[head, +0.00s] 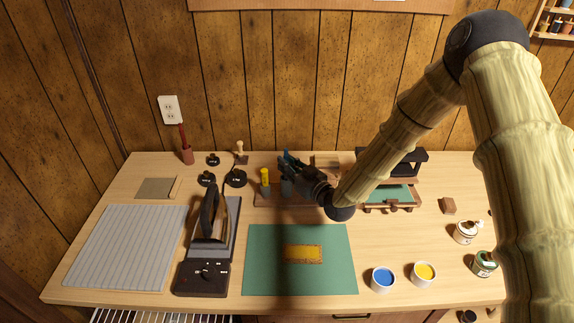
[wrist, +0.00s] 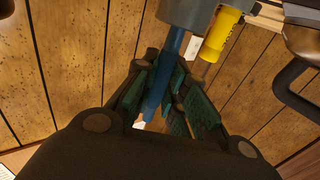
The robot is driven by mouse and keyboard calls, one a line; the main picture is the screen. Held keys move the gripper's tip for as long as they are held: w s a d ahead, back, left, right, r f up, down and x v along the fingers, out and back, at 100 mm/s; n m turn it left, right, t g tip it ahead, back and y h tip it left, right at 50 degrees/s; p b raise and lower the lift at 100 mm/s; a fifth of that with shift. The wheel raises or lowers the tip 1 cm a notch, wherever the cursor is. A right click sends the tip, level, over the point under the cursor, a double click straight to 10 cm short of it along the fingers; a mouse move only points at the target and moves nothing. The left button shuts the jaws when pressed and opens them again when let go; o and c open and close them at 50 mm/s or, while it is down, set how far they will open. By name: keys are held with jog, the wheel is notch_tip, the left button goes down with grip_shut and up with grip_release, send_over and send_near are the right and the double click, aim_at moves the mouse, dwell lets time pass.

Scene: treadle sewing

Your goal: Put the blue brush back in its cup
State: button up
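The blue brush (wrist: 163,80) shows in the wrist view as a blue shaft between my gripper's green-padded fingers. Its other end meets the mouth of a grey cup (wrist: 187,12); how deep it sits is hidden. My gripper (head: 285,159) is at the back middle of the table in the head view, with its fingers just above the cup (head: 287,187). In the wrist view my gripper (wrist: 163,72) has one finger on each side of the shaft. I cannot tell whether both pads press on it.
A yellow brush (wrist: 222,35) stands close beside the grey cup; it also shows in the head view (head: 264,176). An iron (head: 211,217) stands at left. A green mat (head: 270,275) lies in front, with blue (head: 383,279) and yellow (head: 424,273) paint pots to its right.

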jog(key=o, duration=0.5)
jog(key=v, duration=1.2)
dwell(0.3)
